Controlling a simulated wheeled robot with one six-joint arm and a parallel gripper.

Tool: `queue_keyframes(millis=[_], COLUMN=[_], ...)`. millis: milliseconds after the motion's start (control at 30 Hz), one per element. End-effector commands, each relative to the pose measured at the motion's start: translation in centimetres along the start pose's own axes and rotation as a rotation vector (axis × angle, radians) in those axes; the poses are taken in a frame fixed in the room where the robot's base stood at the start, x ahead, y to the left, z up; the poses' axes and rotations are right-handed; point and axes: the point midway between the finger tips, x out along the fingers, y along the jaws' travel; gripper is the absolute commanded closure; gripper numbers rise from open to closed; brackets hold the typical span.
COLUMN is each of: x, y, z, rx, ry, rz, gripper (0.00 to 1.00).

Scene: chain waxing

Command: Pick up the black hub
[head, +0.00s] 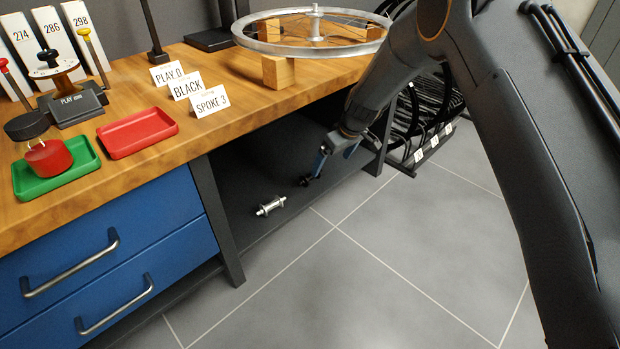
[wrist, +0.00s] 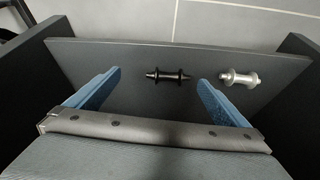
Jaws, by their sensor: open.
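The black hub (wrist: 168,75) lies on its side on the dark lower shelf of the bench. In the wrist view it shows between my two blue fingertips, nearer the right one, with a gap on both sides. In the head view the black hub (head: 305,181) is a small dark shape just beside my fingertips, hard to make out against the shelf. My gripper (head: 336,163) is open and empty, reaching under the bench top; its spread fingers also show in the wrist view (wrist: 158,77).
A silver hub (head: 270,206) lies on the same shelf (head: 248,170), just outside my right finger in the wrist view (wrist: 238,76). Dark uprights bound the shelf on both sides. The bench top (head: 225,105) holds a wheel rim (head: 262,47), wood blocks and cards. Grey floor is clear in front.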

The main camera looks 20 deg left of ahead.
Motion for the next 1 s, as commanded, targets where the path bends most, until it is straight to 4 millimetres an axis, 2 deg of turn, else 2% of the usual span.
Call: queue_keyframes(millis=[33, 200, 500, 667, 1000], x=[1.4, 3.4, 6.3, 6.9, 10.8], y=[-0.8, -2.1, -2.4, -2.3, -2.5], z=[-0.8, -2.2, -2.3, -2.4, -2.4], rx=[-0.026, -0.078, -0.086, -0.085, -0.085], ry=[0.005, 0.018, 0.02, 0.02, 0.02], rz=[-0.01, -0.024, -0.027, -0.026, -0.026], gripper=[0.0, 0.0, 0.0, 0.0, 0.0])
